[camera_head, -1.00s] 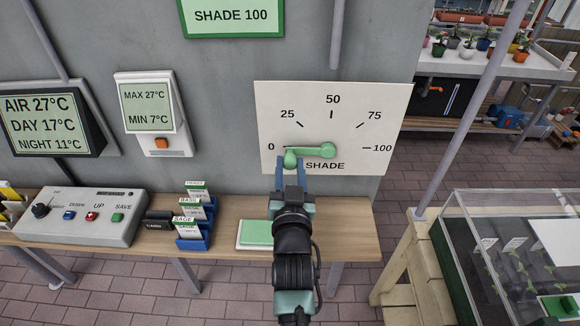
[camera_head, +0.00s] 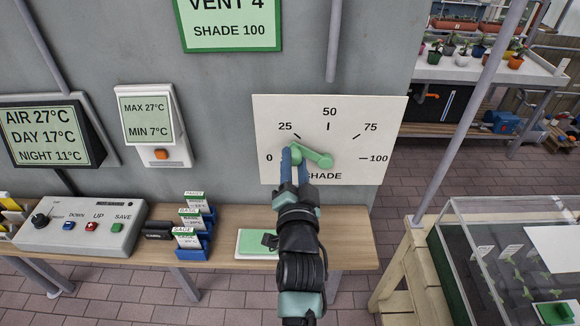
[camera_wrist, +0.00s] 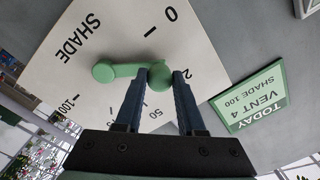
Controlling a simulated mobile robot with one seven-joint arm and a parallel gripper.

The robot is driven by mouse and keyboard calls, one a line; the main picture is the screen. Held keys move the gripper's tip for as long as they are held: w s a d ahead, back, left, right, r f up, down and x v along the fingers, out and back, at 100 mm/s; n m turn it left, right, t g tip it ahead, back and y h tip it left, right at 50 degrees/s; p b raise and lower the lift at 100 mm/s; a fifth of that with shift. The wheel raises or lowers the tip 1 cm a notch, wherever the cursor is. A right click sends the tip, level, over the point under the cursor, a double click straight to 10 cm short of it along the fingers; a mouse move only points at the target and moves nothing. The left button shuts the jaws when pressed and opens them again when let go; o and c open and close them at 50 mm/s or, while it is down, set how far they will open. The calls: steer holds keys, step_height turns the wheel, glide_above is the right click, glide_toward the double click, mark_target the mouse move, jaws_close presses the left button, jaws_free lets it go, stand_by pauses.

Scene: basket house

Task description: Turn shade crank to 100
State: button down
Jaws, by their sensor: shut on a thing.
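The green shade crank (camera_head: 317,157) is on a white dial plate (camera_head: 350,110) marked 0, 25, 50, 75 and 100. Its hub is at the right end of the arm, and its knob end points up and left, between the 0 and 25 marks. My gripper (camera_head: 292,157) is shut on the crank's knob and partly hides it in the head view. In the wrist view the knob (camera_wrist: 160,77) sits between my two blue fingertips (camera_wrist: 161,80), with the crank arm reaching left to the round hub. A green sign (camera_head: 232,25) above reads VENT 4, SHADE 100.
A wooden bench (camera_head: 230,262) with a control box (camera_head: 80,228), seed packets and a green pad runs below the dial. A metal post (camera_head: 470,110) and a glass-topped case (camera_head: 510,250) stand to the right. Wall displays hang at the left.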

steer(key=d+r+m+h+p, duration=0.15)
steer(key=d+r+m, duration=0.25)
steer(key=d+m, duration=0.85)
step_height(320, 180, down, 9)
steer(key=d+m, duration=0.2)
steer(key=m, duration=1.5)
steer(key=shift+d+r+m+p, duration=0.15)
steer(key=shift+d+m+p, duration=0.15)
steer(key=shift+m+p, duration=0.05)
steer(key=shift+s, duration=0.1)
steer(key=c, duration=0.7)
jaws_free()
steer(key=shift+o, duration=0.9)
